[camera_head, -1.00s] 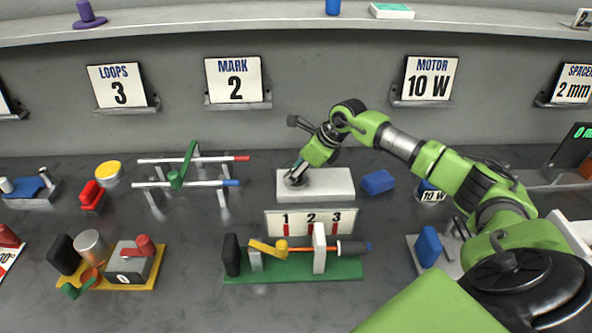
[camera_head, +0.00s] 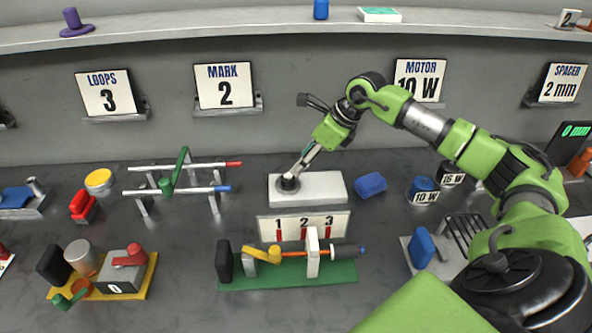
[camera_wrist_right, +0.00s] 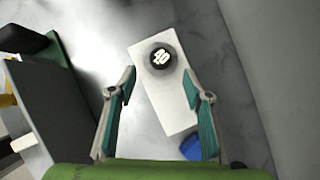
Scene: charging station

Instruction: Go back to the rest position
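My right gripper (camera_head: 300,168) is open and points down over a white block (camera_head: 322,188) on the dark table. In the wrist view the two teal-lined fingers of my right gripper (camera_wrist_right: 160,88) are spread wide with nothing between their pads. A round black piece (camera_head: 288,184) with a pale marking stands on the left end of the block. In the wrist view this piece (camera_wrist_right: 160,58) sits on the white block (camera_wrist_right: 168,103), beyond the fingertips and apart from them. My left gripper is not in view.
A blue block (camera_head: 370,185) lies right of the white block. In front stands a green-based fixture (camera_head: 290,272) with a 1-2-3 plate (camera_head: 303,227). Left are a rail stand (camera_head: 180,192) and a yellow-based fixture (camera_head: 105,270).

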